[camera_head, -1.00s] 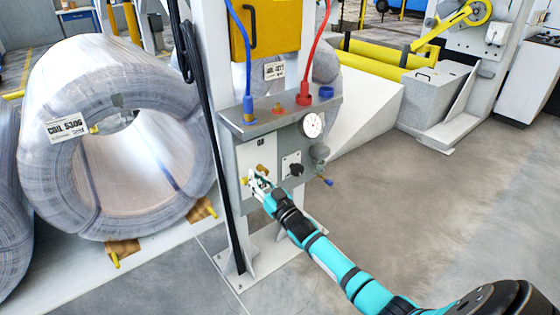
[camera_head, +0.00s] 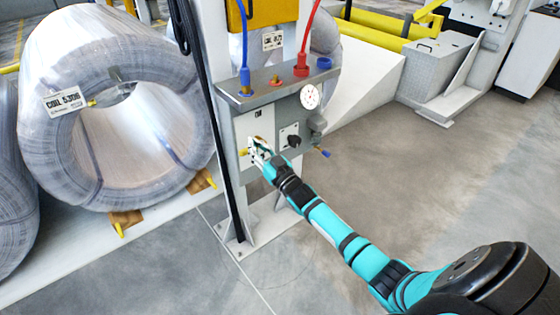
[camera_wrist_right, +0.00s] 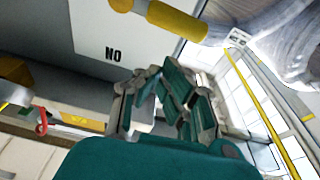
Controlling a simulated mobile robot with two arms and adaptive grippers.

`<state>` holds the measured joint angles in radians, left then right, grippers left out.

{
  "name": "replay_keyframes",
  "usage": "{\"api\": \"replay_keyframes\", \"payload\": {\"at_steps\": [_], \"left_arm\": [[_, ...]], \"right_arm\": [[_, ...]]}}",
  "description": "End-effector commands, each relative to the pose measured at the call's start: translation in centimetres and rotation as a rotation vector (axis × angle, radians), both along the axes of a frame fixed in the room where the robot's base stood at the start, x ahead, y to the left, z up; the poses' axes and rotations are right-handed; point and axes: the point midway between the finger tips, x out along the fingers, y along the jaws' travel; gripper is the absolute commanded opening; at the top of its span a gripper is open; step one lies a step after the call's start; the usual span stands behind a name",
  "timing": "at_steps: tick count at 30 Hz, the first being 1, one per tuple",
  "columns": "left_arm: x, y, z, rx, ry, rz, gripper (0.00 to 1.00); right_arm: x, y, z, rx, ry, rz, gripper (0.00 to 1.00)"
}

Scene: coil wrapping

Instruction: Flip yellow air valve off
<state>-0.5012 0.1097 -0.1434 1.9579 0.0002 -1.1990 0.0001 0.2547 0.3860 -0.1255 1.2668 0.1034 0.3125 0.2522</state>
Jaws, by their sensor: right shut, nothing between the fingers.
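A yellow valve handle (camera_wrist_right: 176,20) shows at the top of the right wrist view, in front of a white plate marked "NO". In the head view a small yellow tip (camera_head: 244,152) sticks out just left of my right gripper (camera_head: 258,146), at the lower part of the grey valve panel (camera_head: 243,117). My right gripper (camera_wrist_right: 165,82) is shut and empty, with its fingers below the handle in the wrist view. I cannot tell whether it touches the valve. The gripper hides part of the panel behind it. My left gripper is not in view.
The panel also carries a black knob (camera_head: 294,141), a round gauge (camera_head: 310,96) and a blue-tipped lever (camera_head: 325,153). Blue (camera_head: 243,45) and red (camera_head: 309,40) hoses enter from above. A large wrapped coil (camera_head: 60,150) lies left of the post. The floor at right is clear.

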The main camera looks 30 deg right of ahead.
Motion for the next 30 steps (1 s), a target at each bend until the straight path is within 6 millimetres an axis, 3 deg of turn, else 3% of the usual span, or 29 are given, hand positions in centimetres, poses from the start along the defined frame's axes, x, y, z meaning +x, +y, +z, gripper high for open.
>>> {"api": "replay_keyframes", "payload": {"at_steps": [5, 12, 21, 30], "left_arm": [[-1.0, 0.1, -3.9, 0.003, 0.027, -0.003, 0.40], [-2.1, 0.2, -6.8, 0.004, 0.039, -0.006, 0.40], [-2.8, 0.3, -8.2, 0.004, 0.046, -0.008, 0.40], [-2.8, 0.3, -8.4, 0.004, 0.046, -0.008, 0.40]], "right_arm": [[0.1, 0.1, 1.9, 0.000, 0.000, 0.001, 0.00], [-5.4, -0.3, 0.3, -0.001, 0.004, 0.002, 0.00], [-9.2, -0.6, -0.7, 0.000, 0.001, 0.001, 0.00], [-9.6, -0.7, -0.7, -0.001, -0.001, 0.001, 0.00]]}}
